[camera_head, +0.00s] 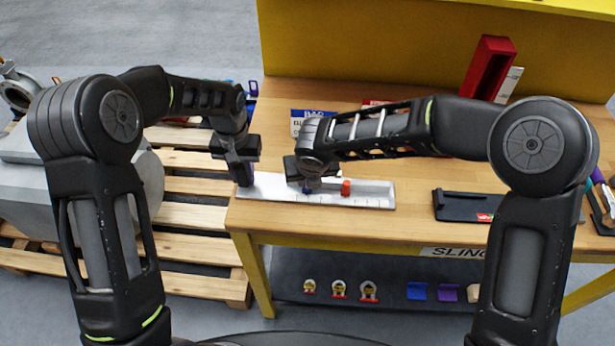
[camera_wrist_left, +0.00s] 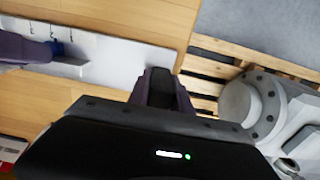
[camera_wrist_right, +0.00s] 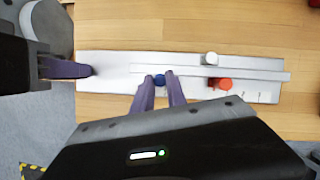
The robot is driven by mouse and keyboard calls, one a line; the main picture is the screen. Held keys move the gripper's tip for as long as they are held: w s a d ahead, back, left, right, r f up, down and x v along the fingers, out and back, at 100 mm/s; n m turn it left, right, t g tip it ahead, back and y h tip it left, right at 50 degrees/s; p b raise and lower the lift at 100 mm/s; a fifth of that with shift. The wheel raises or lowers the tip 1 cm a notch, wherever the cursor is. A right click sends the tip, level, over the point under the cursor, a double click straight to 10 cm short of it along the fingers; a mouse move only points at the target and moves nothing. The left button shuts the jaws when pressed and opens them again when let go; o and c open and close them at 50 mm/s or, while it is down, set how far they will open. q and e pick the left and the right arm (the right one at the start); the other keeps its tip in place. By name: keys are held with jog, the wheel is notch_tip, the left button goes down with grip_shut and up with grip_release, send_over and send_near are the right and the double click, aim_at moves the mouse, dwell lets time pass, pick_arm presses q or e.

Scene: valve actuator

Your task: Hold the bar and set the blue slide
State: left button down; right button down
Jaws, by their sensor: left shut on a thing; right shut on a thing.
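The pale bar (camera_head: 375,188) lies along the table's front edge, with a narrow raised rail (camera_wrist_right: 255,75) on it and tick marks near its right end. My left gripper (camera_head: 246,178) is shut on the bar's left end; its fingers also show in the left wrist view (camera_wrist_left: 162,85). The blue slide (camera_wrist_right: 159,80) sits at the rail's front edge, left of the orange-red slide (camera_wrist_right: 222,83). My right gripper (camera_wrist_right: 160,92) is shut on the blue slide, which is partly hidden between its fingertips. A white knob (camera_wrist_right: 210,58) stands behind the rail.
A black tray (camera_head: 460,206) lies on the table to the right. A red bin (camera_head: 488,68) and small signs (camera_head: 305,120) stand at the back. Wooden pallets (camera_head: 190,187) and grey machinery lie left of the table. Bare wood surrounds the bar behind.

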pick_arm(q)
jog(key=shift+s+f, duration=0.1)
jog(key=shift+f, duration=0.05)
pick_arm(e)
jog(key=shift+d, duration=0.35)
jog(key=c, duration=1.3)
grip_release()
jog(key=shift+c, duration=0.2)
jog(key=v, duration=1.2)
pick_arm(q)
jog(key=c, duration=1.1)
grip_release()
